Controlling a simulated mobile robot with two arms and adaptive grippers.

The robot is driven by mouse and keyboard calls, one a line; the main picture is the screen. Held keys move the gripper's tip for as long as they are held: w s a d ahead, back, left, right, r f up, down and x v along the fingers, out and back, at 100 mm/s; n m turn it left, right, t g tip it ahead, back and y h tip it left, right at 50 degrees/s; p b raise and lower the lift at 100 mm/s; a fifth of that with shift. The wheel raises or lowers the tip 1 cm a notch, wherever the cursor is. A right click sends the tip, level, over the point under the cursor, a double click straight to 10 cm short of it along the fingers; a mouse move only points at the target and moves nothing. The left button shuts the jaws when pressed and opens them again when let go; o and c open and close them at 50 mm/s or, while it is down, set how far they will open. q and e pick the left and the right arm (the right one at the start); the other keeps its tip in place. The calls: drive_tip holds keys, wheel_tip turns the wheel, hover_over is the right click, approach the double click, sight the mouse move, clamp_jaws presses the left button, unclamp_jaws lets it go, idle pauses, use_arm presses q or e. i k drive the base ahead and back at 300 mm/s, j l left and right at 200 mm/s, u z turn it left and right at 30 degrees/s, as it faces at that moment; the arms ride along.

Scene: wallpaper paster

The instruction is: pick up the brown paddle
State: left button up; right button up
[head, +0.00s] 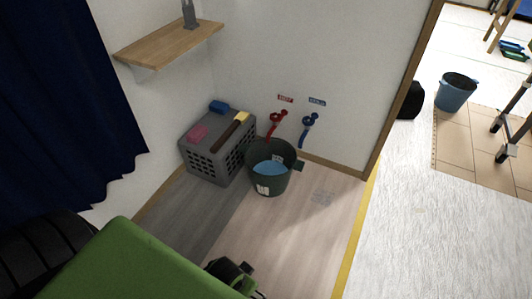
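The brown paddle (226,137) lies on top of a grey plastic crate (205,163) in the corner of the room. It is a long, narrow, dark brown piece lying slantwise across the crate's right part. Its far end is by a yellow block (241,118), and I cannot tell whether they touch. A pink block (197,133) and a blue block (219,107) also lie on the crate. A large green part and dark parts fill the lower left, and nothing of mine touches the paddle.
A dark green bucket (287,180) with blue contents stands right of the crate, below red (275,124) and blue (308,126) taps. A wooden shelf (168,46) juts out above. A dark blue curtain (65,100) hangs left.

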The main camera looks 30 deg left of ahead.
sight(243, 116)
drive_tip(key=u, duration=1.25)
